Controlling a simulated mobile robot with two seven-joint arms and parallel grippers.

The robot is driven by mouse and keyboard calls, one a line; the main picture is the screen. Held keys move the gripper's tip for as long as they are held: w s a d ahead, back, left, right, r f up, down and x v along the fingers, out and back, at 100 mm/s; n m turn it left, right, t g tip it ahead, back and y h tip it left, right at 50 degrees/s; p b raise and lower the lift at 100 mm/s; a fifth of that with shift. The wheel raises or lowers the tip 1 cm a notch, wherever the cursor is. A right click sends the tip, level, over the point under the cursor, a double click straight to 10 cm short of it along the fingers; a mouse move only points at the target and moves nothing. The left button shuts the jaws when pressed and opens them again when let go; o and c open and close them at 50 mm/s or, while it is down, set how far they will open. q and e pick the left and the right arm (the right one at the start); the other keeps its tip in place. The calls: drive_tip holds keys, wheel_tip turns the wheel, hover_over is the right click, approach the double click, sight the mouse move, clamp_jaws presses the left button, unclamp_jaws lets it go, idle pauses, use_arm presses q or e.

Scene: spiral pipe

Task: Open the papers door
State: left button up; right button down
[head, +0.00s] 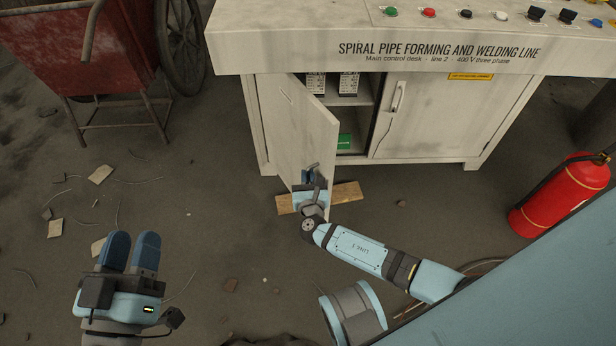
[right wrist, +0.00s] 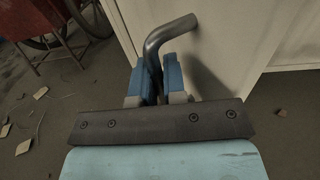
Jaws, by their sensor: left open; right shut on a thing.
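The papers door (head: 298,130) is the left door of the white control desk cabinet (head: 300,50). It stands swung outward, and shelves with boxes show behind it. My right gripper (head: 310,180) is at the door's lower free edge. In the right wrist view my right gripper (right wrist: 160,85) is shut on the grey bent door handle (right wrist: 170,35), with blue fingers on either side of it. The door panel (right wrist: 220,50) fills the upper right there. My left gripper (head: 131,250) is open and empty, over the floor at the lower left, well apart from the door.
The right cabinet door (head: 440,115) is closed. A wooden board (head: 346,193) lies on the floor under the open door. A red cart (head: 80,50) stands at the upper left, and a red fire extinguisher (head: 562,195) at the right. Rubble pieces lie on the left floor.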

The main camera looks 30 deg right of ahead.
drive_tip(key=shift+a, duration=0.2)
idle(0.3)
drive_tip(key=c, duration=1.5)
unclamp_jaws()
